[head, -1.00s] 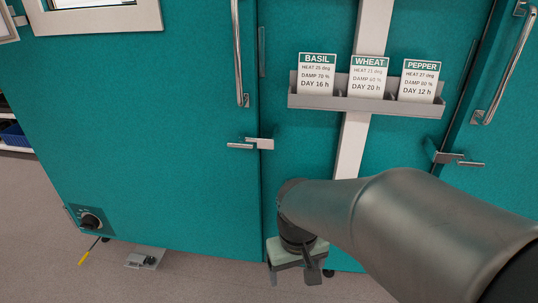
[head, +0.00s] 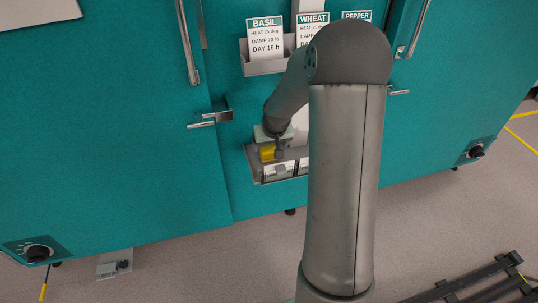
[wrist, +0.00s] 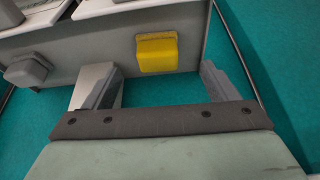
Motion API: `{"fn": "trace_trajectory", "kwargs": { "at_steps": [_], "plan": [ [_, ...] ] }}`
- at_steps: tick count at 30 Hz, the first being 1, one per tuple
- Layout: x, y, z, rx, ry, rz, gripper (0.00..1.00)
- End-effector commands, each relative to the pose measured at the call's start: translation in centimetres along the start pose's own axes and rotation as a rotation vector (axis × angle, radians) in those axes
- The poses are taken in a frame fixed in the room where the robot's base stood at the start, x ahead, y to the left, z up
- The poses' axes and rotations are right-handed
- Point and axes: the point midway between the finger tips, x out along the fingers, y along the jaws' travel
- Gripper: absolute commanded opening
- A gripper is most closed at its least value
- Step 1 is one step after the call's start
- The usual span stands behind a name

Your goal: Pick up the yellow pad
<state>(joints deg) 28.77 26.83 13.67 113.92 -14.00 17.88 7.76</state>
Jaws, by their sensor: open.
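The yellow pad (head: 267,153) shows in the head view at the left end of a low grey holder, partly hidden by my gripper (head: 276,146). In the wrist view the yellow pad (wrist: 157,53) is a small block on the grey holder's wall (wrist: 105,48). My gripper (wrist: 157,70) is open and empty there, one finger on each side of the pad's line. The pad lies at or just beyond the fingertips, with a gap to each finger. I cannot tell the exact depth between them.
A grey block (wrist: 27,69) sits on the same wall, left of the left finger. Cards stand in an upper rack (head: 265,68) above. A door latch (head: 210,118) sticks out to the left of my gripper. Teal chamber doors (head: 100,130) lie behind.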

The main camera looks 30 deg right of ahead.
Motion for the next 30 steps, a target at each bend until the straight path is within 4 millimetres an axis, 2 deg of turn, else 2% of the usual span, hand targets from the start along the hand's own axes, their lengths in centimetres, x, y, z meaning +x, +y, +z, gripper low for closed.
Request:
{"fn": "trace_trajectory", "kwargs": {
  "at_steps": [1,3,10,18,27,28,30],
  "plan": [
    [1.0,0.0,0.1,-0.002,-0.001,0.000,0.80],
    [1.8,0.0,0.1,-0.002,-0.002,0.000,0.80],
    [3.3,0.1,-0.1,-0.001,-0.001,0.000,0.80],
    [7.1,0.5,-0.5,-0.001,-0.002,0.000,0.80],
    [7.6,0.5,-0.6,-0.001,0.000,0.001,0.80],
    [7.6,0.5,-0.6,-0.001,0.000,0.001,0.77],
    [7.6,0.5,-0.6,-0.001,0.000,0.001,0.58]
  ]
}}
